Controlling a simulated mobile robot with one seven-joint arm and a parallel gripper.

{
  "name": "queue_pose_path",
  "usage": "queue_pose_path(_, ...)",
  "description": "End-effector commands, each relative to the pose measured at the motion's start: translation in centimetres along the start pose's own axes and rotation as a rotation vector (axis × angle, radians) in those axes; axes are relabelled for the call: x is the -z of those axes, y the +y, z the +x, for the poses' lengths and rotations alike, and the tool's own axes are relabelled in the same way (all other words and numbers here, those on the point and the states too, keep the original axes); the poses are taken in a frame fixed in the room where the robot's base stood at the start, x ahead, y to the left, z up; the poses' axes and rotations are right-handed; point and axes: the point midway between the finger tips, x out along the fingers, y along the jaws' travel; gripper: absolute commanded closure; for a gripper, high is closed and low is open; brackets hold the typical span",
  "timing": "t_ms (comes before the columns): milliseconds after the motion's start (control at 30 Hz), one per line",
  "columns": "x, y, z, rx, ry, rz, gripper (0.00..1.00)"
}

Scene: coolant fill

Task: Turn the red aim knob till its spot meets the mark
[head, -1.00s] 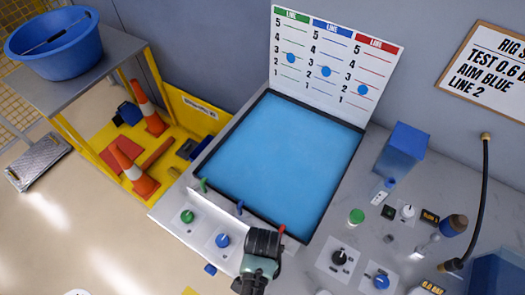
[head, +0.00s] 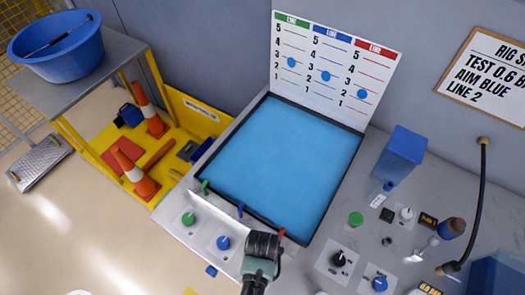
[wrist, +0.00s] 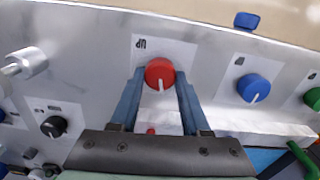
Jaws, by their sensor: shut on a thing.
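The red aim knob (wrist: 160,73) has a pale pointer line and sits on a white plate on the metal panel. My gripper (wrist: 161,78) is shut on it, one blue finger on each side. In the head view my gripper (head: 262,245) hides the knob. The scale board (head: 335,62) stands behind the blue pool. Its red column has a blue spot (head: 362,94) near line 2. The blue column's spot (head: 326,76) and the green column's spot (head: 291,62) sit a bit higher in the picture. No separate mark is clear.
The blue knob (head: 223,243) and green knob (head: 188,218) lie left of my gripper in the head view. Red (head: 281,232), blue and green nozzles line the pool's front edge. A sign (head: 490,62) reads "AIM BLUE LINE 2". Several small items crowd the right counter.

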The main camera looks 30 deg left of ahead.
Motion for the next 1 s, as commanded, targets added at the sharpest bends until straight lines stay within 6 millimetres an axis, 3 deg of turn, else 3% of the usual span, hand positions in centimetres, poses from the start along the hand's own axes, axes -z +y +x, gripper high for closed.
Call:
queue_pose_path(167,0.0,0.0,0.0,0.0,-0.001,0.001,1.0)
queue_pose_path(200,0.0,0.0,0.0,0.0,-0.001,0.002,0.48)
queue_pose_path(333,0.0,0.0,0.0,0.0,-0.001,0.002,0.25)
queue_pose_path(733,0.1,0.0,-0.5,0.0,0.001,0.002,0.23)
queue_pose_path(1000,0.1,0.0,-4.4,0.002,0.005,0.003,0.23)
